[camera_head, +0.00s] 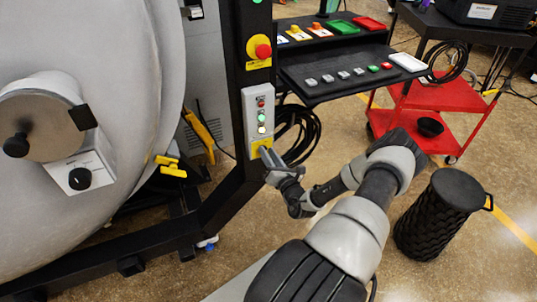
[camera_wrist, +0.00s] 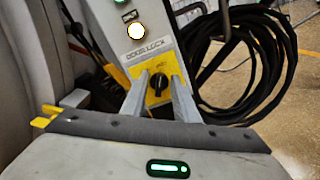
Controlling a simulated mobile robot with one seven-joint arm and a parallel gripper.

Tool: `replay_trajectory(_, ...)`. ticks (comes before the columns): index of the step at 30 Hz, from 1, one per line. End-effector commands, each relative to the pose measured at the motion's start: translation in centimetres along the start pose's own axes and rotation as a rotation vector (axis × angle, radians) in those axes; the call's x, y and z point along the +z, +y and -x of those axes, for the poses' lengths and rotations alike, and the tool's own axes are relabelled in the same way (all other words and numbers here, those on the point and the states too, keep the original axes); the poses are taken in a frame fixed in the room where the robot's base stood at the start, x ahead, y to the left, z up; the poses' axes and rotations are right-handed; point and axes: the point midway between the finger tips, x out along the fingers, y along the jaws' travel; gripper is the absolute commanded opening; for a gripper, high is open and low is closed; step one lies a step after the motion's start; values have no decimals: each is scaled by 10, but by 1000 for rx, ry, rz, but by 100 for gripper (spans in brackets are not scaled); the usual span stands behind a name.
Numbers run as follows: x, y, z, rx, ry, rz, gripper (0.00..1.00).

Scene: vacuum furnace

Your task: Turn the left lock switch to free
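The lock switch (camera_wrist: 158,84) is a black rotary knob on a yellow plate (camera_wrist: 155,62) lettered "DOOR LOCK" in the wrist view. Its handle looks roughly upright. The plate is at the bottom of a light grey control box (camera_head: 258,110) on a black post in the head view, where the knob is not clear. My gripper (camera_head: 268,156) is at this plate. In the wrist view my gripper (camera_wrist: 160,80) has its two fingers apart, one on each side of the knob, with gaps visible. I cannot tell how deep the fingertips reach or if they touch the plate.
Indicator lights, one lit white (camera_wrist: 136,31), sit above the switch. A red emergency button (camera_head: 262,49) is higher on the post. Black cable coils (camera_head: 298,135) hang just right of the box. The large furnace door (camera_head: 90,60) is at left; a black button shelf (camera_head: 345,70) is behind.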

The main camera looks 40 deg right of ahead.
Motion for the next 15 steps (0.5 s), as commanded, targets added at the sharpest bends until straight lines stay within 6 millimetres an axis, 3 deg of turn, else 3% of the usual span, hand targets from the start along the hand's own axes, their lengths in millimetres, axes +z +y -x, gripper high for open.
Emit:
replay_trajectory(5,1,-1,21,-3,1,-1,27)
replay_trajectory(15,1,-1,102,-3,1,-1,27)
